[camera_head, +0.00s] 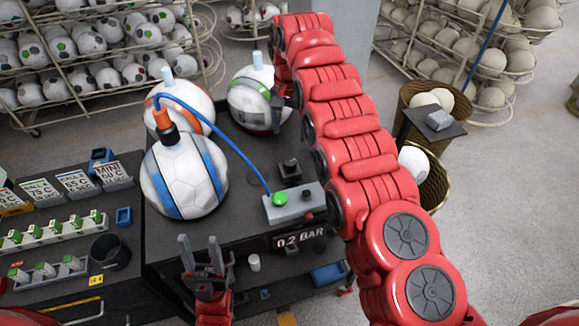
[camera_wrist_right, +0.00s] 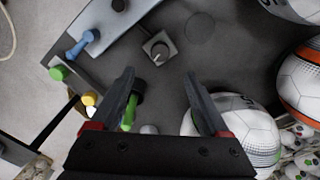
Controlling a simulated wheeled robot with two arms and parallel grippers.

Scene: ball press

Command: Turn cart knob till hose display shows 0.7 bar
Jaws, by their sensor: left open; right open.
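The black knob (camera_head: 289,170) stands on a small square base on the dark cart top (camera_head: 240,165); its white pointer mark shows in the right wrist view, where the knob (camera_wrist_right: 158,50) lies beyond the fingertips. The hose display (camera_head: 300,238) on the cart's front reads 0.2 BAR. A blue hose (camera_head: 225,140) runs from the fitting on a blue-striped ball (camera_head: 185,177) to a grey box with a green button (camera_head: 293,204). My right gripper (camera_wrist_right: 160,75) is open and empty, apart from the knob. My left gripper (camera_head: 201,245) is open and empty near the cart's front edge.
An orange-striped ball (camera_head: 180,105) and a green-striped ball (camera_head: 252,100) sit at the back of the cart. My right arm passes over the cart's right side. A side bench with labelled cards and a black cup (camera_head: 110,252) is at left. Ball racks stand behind.

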